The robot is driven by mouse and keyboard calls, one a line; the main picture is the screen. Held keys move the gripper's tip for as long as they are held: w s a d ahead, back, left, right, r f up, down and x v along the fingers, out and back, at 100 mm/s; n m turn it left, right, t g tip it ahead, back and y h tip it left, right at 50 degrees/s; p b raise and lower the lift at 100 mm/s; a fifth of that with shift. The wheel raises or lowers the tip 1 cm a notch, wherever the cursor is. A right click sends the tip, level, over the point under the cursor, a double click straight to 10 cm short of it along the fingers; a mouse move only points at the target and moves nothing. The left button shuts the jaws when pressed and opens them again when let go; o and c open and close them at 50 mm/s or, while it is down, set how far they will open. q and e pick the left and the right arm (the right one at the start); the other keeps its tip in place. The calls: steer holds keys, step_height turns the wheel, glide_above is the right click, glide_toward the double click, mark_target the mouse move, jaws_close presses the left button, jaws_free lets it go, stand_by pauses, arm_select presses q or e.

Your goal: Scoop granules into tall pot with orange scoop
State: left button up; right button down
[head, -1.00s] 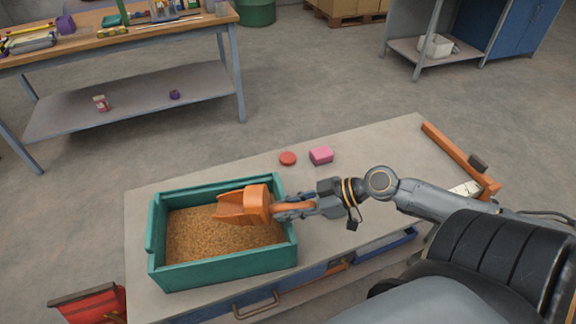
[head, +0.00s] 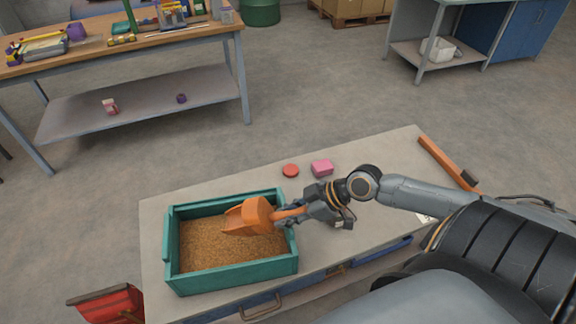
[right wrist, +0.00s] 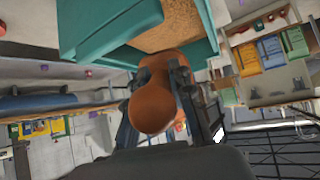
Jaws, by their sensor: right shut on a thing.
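The orange scoop (head: 250,216) is over the right part of the teal bin (head: 183,283), its mouth toward the left and its lip low at the granules. The tan granules (head: 225,250) fill much of the bin. My right gripper (head: 303,211) is shut on the scoop's handle, at the bin's right wall. In the right wrist view the handle's round end (right wrist: 153,108) sits between the fingers, with the bin (right wrist: 85,30) beyond. Whether granules are in the scoop cannot be told. I see no tall pot. My left gripper is not in view.
A red disc (head: 290,170) and a pink block (head: 322,167) lie behind the bin on the grey bench (head: 385,165). An orange bar (head: 447,163) runs along the bench's right edge. A cluttered wooden table (head: 110,45) stands at the back left.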

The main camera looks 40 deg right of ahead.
steer(key=shift+w+a+r+g+h+p, duration=0.15)
steer(key=shift+r+g+h+p, duration=0.1)
steer(key=shift+r+p, duration=0.5)
steer(key=shift+w+a+r+g+h+p, duration=0.15)
steer(key=shift+r+h+p, duration=0.1)
steer(key=shift+r+p, duration=0.5)
steer(key=r+p, duration=0.1)
steer(key=w+a+r+g+h+p, duration=0.1)
steer(key=p, duration=0.1)
steer(key=a+r+g+h+p, duration=0.1)
steer(key=p, duration=0.1)
steer(key=shift+w, duration=0.4)
steer(key=w+a+r+g+h+p, duration=0.1)
steer(key=w+a+r+g+h, duration=0.3)
steer(key=w+a+h, duration=0.3)
steer(key=shift+a+g, duration=0.6)
steer(key=shift+g, duration=0.3)
